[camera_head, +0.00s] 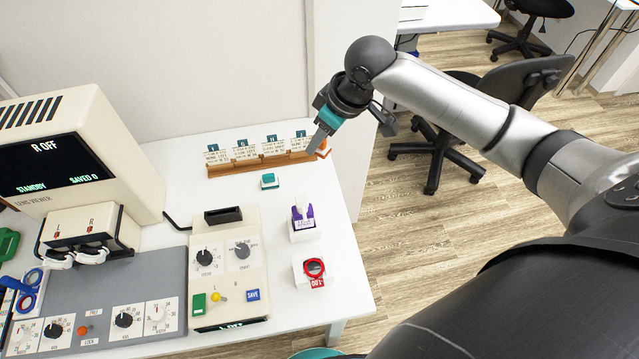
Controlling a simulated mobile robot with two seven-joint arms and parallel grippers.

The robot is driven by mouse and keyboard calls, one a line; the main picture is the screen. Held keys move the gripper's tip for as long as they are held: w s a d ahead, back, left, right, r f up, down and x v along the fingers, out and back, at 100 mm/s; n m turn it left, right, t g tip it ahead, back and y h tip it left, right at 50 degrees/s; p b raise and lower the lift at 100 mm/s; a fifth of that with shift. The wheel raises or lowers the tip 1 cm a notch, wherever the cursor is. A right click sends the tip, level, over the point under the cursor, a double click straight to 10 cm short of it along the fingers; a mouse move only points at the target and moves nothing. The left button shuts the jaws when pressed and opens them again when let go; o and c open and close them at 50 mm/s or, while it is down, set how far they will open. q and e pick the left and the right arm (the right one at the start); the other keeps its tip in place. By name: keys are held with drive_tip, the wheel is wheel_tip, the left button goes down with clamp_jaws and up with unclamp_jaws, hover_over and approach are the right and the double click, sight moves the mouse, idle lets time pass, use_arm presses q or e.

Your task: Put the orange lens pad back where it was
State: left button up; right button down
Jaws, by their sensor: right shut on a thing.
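The orange lens pad (324,149) shows as a small orange piece at the tips of my right gripper (319,146), by the right end of a wooden card rack (262,163). My right gripper is shut on it and partly hides it. I cannot tell whether the pad touches the rack or the table. My left gripper is not in view.
A teal pad (268,181) lies in front of the rack. A white holder with purple prongs (303,213) and a red-ringed piece (315,268) stand near the table's right edge. A lens viewer (130,150) and control panels (225,255) fill the left.

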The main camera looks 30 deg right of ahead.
sight(314, 189)
wheel_tip(314, 189, down, 14)
drive_tip(key=b, duration=0.3)
drive_tip(key=shift+f, duration=0.1)
drive_tip(key=shift+f, duration=0.2)
drive_tip(key=c, duration=0.5)
unclamp_jaws()
drive_tip(key=shift+c, duration=0.2)
drive_tip(key=shift+s+d+r, duration=0.1)
drive_tip(key=shift+r, duration=0.5)
drive_tip(key=p+v, duration=0.3)
drive_tip(key=v, duration=0.8)
drive_tip(key=shift+s, duration=0.15)
